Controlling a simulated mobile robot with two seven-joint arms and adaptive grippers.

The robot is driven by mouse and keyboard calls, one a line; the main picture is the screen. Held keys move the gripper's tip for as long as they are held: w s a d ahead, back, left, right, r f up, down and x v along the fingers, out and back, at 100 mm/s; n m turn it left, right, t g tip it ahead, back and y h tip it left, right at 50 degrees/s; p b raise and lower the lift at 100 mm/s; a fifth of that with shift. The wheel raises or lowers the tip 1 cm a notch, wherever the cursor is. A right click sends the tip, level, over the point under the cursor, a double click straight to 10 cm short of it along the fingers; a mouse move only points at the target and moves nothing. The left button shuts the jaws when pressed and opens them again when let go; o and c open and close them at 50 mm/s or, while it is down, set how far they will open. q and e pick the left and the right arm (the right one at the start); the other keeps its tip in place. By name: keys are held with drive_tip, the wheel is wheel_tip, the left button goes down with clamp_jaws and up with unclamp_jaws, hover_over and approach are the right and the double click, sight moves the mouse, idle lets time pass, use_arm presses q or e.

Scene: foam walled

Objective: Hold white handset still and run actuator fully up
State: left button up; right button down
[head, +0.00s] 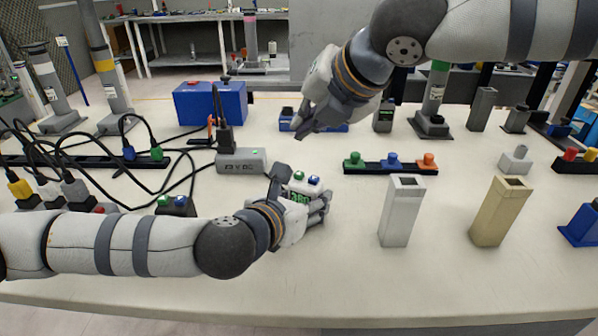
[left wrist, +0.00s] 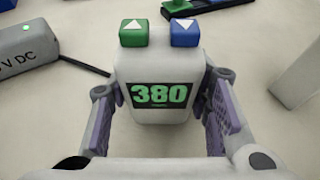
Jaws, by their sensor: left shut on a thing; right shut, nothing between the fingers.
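The white handset (head: 298,186) stands on the table in front of the grey DC box. In the left wrist view the handset (left wrist: 150,70) has a green up-arrow button (left wrist: 134,32), a blue down-arrow button (left wrist: 186,32) and a display (left wrist: 159,95) reading 380. My left gripper (head: 300,204) is shut on the handset, a finger on each side; its fingers also show in the left wrist view (left wrist: 160,120). My right gripper (head: 304,130) is shut and empty, above and behind the handset, apart from it. Several upright columns could be the actuator; I cannot tell which, but one (head: 437,90) stands at back right.
A grey DC box (head: 240,161) with a plugged black cable is left of the handset. A button strip (head: 390,168), a white post (head: 402,212) and a tan post (head: 500,212) stand to the right. Cables tangle at left. The front table is clear.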

idle(0.3)
use_arm(q)
drive_tip(key=o, duration=1.3)
